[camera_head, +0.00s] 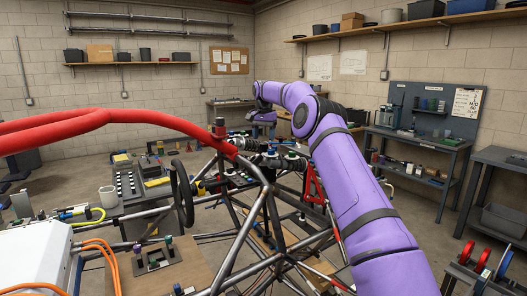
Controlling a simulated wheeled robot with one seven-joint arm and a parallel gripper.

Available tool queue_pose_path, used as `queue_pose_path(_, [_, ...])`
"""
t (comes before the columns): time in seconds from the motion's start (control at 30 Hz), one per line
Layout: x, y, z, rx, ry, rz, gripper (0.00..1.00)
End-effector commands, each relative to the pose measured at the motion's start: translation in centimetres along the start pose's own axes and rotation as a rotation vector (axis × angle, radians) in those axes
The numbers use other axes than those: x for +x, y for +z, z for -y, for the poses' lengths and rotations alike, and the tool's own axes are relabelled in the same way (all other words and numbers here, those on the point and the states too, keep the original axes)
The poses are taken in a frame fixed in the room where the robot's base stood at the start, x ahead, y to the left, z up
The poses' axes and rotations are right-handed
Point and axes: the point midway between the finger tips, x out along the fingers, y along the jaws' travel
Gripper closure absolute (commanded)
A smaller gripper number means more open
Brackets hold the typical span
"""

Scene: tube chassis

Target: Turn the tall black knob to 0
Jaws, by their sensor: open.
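My purple arm reaches from the lower right to the middle of the view. My gripper (262,124) hangs at its far end, above the tube chassis (242,218), and is small and partly hidden at this distance. It seems empty, with open jaws. Below and around it is a cluster of small dark parts with green and blue caps (272,155) on the chassis. I cannot tell which of these is the tall black knob, and no scale or 0 mark is readable. My gripper appears apart from these parts.
A red padded tube (95,121) crosses the left side, and a black steering wheel (182,192) stands below it. A workbench (420,140) and a shelf (400,27) line the right wall.

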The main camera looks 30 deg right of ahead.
Motion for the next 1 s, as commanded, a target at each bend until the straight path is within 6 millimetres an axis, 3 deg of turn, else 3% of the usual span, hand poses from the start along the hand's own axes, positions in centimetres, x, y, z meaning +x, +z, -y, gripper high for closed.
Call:
queue_pose_path(0.1, [2.2,0.0,-0.1,-0.001,0.003,0.003,0.37])
queue_pose_path(0.33, [5.4,0.1,0.0,-0.001,0.001,0.002,0.37])
queue_pose_path(0.8, [6.5,0.1,0.0,-0.001,0.000,0.000,0.37])
queue_pose_path(1.0, [6.5,0.1,0.0,-0.001,0.000,0.000,0.83])
